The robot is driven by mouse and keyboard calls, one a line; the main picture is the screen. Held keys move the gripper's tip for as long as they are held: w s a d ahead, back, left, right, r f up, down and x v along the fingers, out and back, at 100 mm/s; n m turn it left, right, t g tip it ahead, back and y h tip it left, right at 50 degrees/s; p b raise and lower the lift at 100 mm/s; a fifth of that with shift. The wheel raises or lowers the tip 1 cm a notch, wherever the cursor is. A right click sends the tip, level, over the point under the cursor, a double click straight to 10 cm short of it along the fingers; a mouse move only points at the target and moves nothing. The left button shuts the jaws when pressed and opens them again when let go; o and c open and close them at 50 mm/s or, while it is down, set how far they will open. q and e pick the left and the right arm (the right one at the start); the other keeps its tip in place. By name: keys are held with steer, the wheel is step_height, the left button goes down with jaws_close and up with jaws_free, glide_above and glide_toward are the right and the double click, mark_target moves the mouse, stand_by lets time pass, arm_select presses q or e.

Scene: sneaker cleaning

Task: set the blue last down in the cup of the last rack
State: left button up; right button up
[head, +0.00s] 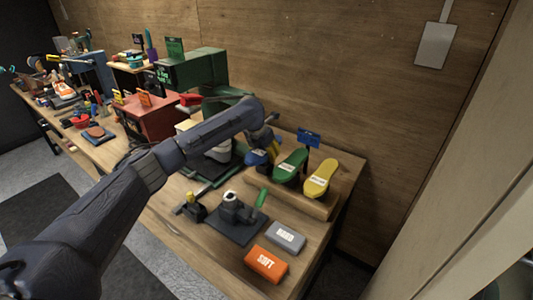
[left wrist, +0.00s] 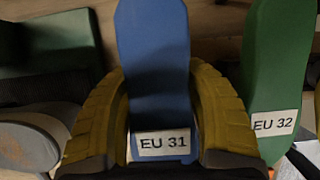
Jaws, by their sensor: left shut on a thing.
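The blue last (head: 256,157), labelled EU 31 in the left wrist view (left wrist: 155,60), is between the yellow finger pads of my left gripper (left wrist: 160,112), which is shut on it. In the head view my left gripper (head: 264,146) is at the left end of the wooden last rack (head: 291,197). A green last (head: 291,165) and a yellow last (head: 320,178) stand tilted on the rack. The green one, labelled EU 32, is just right of the blue last (left wrist: 277,70). The blue last's lower end and its cup are hidden, so contact cannot be told. My right gripper is not in view.
A blue sign (head: 308,137) stands behind the rack. An orange SOFT block (head: 266,264) and a grey HARD block (head: 285,236) lie in front. A dark clamp stand (head: 236,212) is at front left. Red (head: 150,115) and green boxes (head: 190,72) stand further left.

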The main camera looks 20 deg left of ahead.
arm_select(q)
steer(key=shift+f, duration=0.65)
steer(key=o, duration=1.3)
steer(key=shift+f, duration=0.1)
steer(key=v, duration=1.2)
